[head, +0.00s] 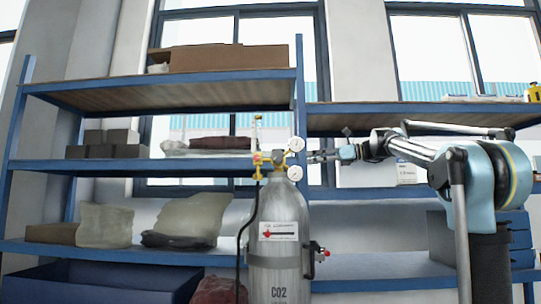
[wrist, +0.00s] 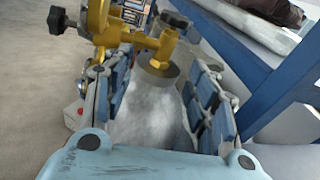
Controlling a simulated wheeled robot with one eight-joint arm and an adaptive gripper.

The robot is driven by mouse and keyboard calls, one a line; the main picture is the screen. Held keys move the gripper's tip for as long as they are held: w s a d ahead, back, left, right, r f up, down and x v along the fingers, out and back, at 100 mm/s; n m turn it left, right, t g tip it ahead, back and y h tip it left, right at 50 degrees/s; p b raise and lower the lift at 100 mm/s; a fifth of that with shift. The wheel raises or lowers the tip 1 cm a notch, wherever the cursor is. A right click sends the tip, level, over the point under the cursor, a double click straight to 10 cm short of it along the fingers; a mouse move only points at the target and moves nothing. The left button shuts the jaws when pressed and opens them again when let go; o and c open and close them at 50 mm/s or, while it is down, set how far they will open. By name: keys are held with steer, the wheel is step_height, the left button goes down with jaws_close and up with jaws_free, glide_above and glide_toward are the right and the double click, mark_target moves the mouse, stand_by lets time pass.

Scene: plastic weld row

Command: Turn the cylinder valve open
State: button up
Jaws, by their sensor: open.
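The grey CO2 cylinder (head: 278,240) stands upright with a brass valve and regulator assembly (head: 275,160) on top. In the wrist view the brass fitting (wrist: 150,45) crosses the upper part of the picture, with a black knob (wrist: 62,20) at the left and a dark round knob (wrist: 174,20) at the upper middle. My gripper (head: 318,156) is level with the fittings, just right of the gauges. Its blue fingers are spread wide in the wrist view (wrist: 158,68), with the cylinder's pale top showing between them. I cannot tell whether a finger touches the brass.
A black hose (head: 241,240) hangs down the cylinder's left side. Blue shelving (head: 150,250) with bags and boxes stands close behind. A blue upright (wrist: 280,85) lies right of my fingers.

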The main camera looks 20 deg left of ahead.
steer(key=shift+m+y, duration=0.5)
steer(key=a+r, duration=0.1)
steer(key=a, duration=0.5)
steer(key=a+r, duration=0.1)
steer(key=a, duration=0.5)
steer(key=a+r, duration=0.2)
steer(key=a, duration=0.4)
steer(key=shift+a, duration=0.1)
steer(key=shift+c, duration=0.3)
steer(key=c, duration=0.9)
steer(key=shift+f, duration=0.1)
steer(key=shift+c, duration=0.6)
